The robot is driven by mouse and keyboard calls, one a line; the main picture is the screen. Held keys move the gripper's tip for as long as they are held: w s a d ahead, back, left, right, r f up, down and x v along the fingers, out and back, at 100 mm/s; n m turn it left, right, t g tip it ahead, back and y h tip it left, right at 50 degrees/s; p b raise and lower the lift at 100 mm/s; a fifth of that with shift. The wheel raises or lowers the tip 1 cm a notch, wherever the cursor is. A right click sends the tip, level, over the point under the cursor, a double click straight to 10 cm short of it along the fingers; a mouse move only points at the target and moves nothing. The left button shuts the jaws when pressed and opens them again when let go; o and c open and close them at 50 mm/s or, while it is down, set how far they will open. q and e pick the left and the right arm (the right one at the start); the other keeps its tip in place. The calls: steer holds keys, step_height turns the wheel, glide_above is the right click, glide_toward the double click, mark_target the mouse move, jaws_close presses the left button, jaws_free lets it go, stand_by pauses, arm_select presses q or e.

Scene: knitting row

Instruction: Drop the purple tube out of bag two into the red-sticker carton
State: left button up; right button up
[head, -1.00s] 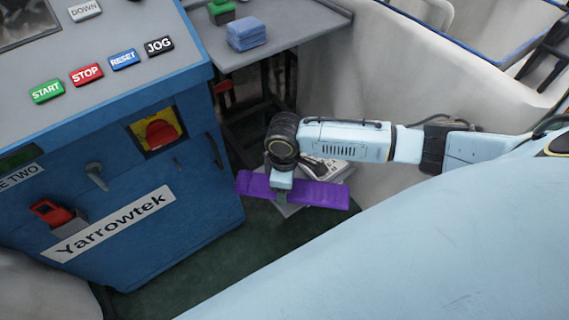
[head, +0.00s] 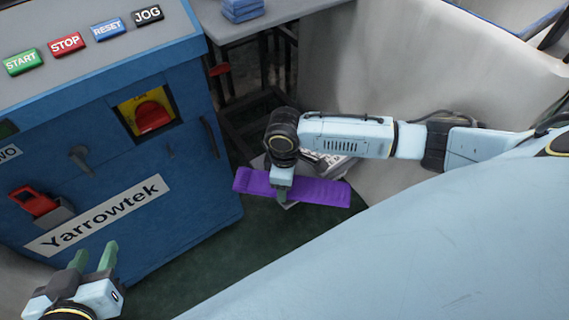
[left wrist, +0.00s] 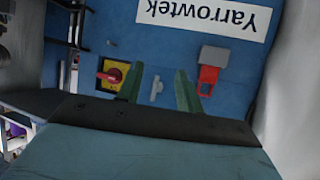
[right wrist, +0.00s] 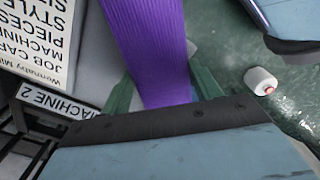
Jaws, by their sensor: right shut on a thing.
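The purple tube (head: 325,191) is a long, flat-looking ribbed knitted piece. My right gripper (head: 281,193) is shut on it near its middle and holds it up in front of the blue machine's right side. In the right wrist view the tube (right wrist: 148,40) runs up between the fingers. My left gripper (head: 94,256) is open and empty at the lower left, in front of the machine. Its two spread green fingers (left wrist: 160,88) also show in the left wrist view, facing the machine's front. I cannot make out bag two or a red-sticker carton in these views.
The blue Yarrowtek machine (head: 160,220) fills the left, with a red knob on yellow (head: 150,112) and push buttons above. A grey table (head: 285,22) with folded blue cloth (head: 242,9) stands behind. A white spool (right wrist: 260,80) lies on the green floor.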

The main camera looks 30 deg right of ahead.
steer(key=shift+f+b, duration=0.3)
steer(key=shift+f, duration=0.05)
arm_select(q)
steer(key=r+t, duration=0.1)
steer(key=w+r, duration=0.1)
steer(key=d+r+t, duration=0.1)
steer(key=shift+w+d+r+t+h, duration=0.1)
steer(key=shift+w+r+t+h, duration=0.1)
steer(key=shift+w+t+h, duration=0.15)
steer(key=shift+f, duration=0.1)
arm_select(e)
steer(key=shift+f, duration=0.1)
arm_select(q)
steer(key=shift+s+f, duration=0.1)
arm_select(e)
steer(key=o, duration=0.9)
steer(key=shift+o, duration=0.2)
